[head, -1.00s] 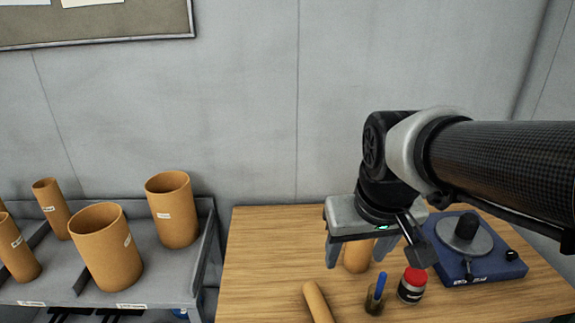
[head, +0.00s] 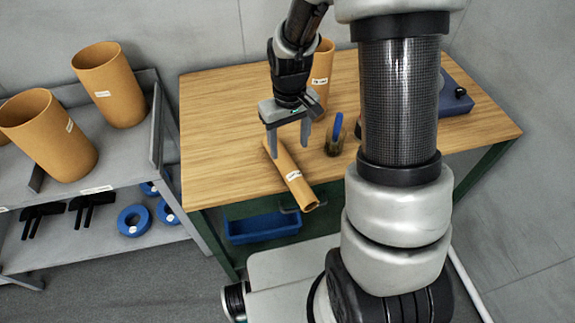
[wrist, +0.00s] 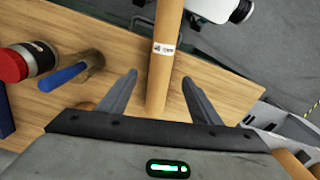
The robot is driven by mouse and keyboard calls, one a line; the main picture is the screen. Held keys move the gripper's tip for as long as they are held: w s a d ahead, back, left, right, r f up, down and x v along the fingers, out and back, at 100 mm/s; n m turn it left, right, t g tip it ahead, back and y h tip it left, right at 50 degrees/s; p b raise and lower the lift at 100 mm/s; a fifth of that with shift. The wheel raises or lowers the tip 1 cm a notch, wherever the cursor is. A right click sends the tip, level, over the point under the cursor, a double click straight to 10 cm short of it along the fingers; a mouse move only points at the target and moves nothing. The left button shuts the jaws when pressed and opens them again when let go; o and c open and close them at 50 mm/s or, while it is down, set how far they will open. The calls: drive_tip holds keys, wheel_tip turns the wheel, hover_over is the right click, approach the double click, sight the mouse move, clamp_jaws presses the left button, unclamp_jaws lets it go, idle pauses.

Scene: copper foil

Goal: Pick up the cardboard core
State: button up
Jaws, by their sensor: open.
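A slim tan cardboard core (head: 294,182) with a white label lies on its side on the wooden table, its near end at the front edge. In the wrist view the core (wrist: 163,68) runs between my fingers. My gripper (head: 288,149) is open and points down at the core's far end. The wrist view shows the gripper (wrist: 160,78) with a finger on each side of the core and a gap to each. I cannot tell how far the fingertips are above the table. A second, upright core (head: 322,68) stands behind my gripper.
A glass with a blue marker (head: 335,138) stands right of the core. A red-lidded jar (wrist: 25,62) and a blue device (head: 455,95) are also on the table. The shelf at left holds wide tubes (head: 108,85). The table's left part is clear.

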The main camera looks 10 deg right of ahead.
sight(288, 165)
wheel_tip(288, 165, down, 10)
drive_tip(key=shift+s+a+r, duration=0.1)
drive_tip(key=shift+r, duration=0.05)
idle(0.3)
drive_tip(key=c, duration=1.2)
